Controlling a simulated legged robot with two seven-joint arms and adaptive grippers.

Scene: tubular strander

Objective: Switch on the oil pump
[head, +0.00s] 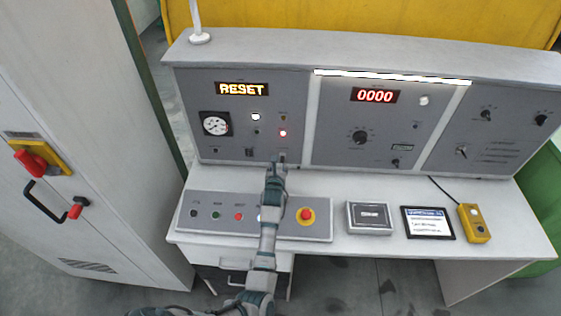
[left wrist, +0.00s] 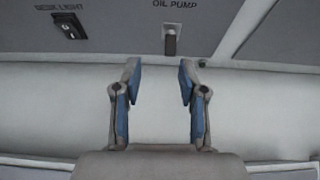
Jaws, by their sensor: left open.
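The oil pump switch (left wrist: 170,45) is a small lever under the label "OIL PUMP" on the grey panel. It shows at the top of the left wrist view. In the head view the switch (head: 282,155) is on the lower edge of the left panel section. My left gripper (left wrist: 160,72) is open and empty, with its blue-padded fingers apart. The switch lies ahead of the gap between the fingertips, and they look apart from it. In the head view my left gripper (head: 278,162) is just below the switch and partly hides it. My right gripper is not in view.
A desk light switch (left wrist: 68,25) is left of the oil pump switch. A button box (head: 215,216) with a red emergency stop (head: 306,214) lies on the desk below my arm. A yellow pendant (head: 474,223) lies at the right. A cabinet (head: 85,150) stands at the left.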

